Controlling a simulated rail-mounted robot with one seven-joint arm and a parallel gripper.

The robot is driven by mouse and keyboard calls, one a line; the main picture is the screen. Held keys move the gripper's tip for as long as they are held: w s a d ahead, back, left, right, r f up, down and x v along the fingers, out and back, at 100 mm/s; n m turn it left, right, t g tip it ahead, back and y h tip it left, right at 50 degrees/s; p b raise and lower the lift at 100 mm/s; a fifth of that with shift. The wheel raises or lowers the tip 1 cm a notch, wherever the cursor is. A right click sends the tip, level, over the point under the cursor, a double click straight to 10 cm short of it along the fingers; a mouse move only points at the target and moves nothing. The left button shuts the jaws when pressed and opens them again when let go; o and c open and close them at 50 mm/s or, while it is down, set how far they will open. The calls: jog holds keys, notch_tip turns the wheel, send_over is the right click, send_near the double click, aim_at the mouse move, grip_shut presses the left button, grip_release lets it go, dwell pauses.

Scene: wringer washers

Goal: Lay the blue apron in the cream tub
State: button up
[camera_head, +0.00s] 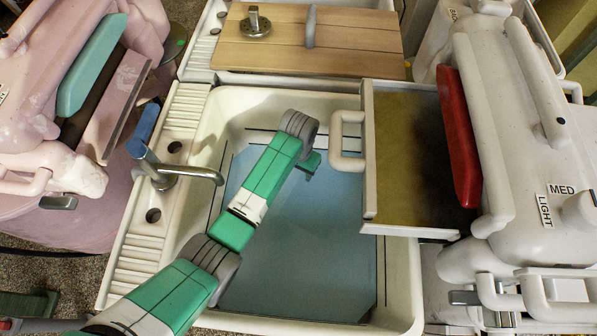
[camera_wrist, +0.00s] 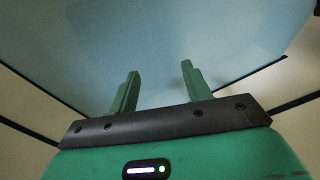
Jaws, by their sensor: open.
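My gripper (camera_head: 311,163) is over the cream basin (camera_head: 403,285), above a flat pale blue surface (camera_head: 300,245) that looks like water. The wrist view shows my gripper (camera_wrist: 158,82) with its two green fingers apart and nothing between them, and the pale blue surface (camera_wrist: 150,40) beyond. I cannot tell how close the fingertips are to it. I cannot make out a blue apron in either view. I cannot tell for certain whether the cream basin is the cream tub.
A tap with a blue handle (camera_head: 142,130) stands at the basin's left. A white-rimmed tray (camera_head: 410,150) with a handle overhangs its right side, by a white wringer (camera_head: 530,130) with a red bar (camera_head: 458,135). A wooden board (camera_head: 350,40) lies behind. A pink washer (camera_head: 90,200) is left.

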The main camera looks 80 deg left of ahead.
notch_tip(320, 180, up, 5)
jog(key=shift+r+p, duration=0.15)
jog(key=shift+p, duration=0.65)
